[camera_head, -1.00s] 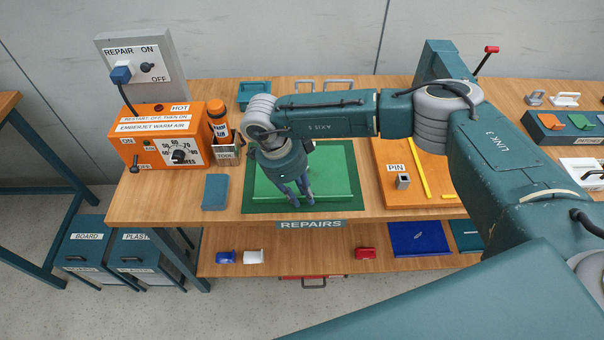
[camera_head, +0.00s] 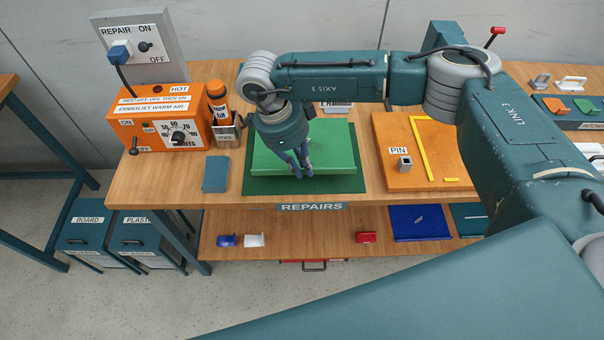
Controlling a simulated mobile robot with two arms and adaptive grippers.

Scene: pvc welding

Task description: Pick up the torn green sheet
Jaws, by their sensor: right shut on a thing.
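The green sheet (camera_head: 335,147) is over the dark green mat (camera_head: 350,185) on the workbench. Its front edge looks raised a little above the mat. My right gripper (camera_head: 297,176) points down at the sheet's front edge and is shut on it, left of its middle. The fingers and wrist hide part of the sheet, so I cannot make out a tear. My left gripper is out of view.
The orange warm-air unit (camera_head: 165,120), the tool holder (camera_head: 226,132) and a teal block (camera_head: 216,174) stand left of the mat. An orange board (camera_head: 437,130) with a pin block (camera_head: 404,164) lies right. A lower shelf (camera_head: 330,243) holds small items.

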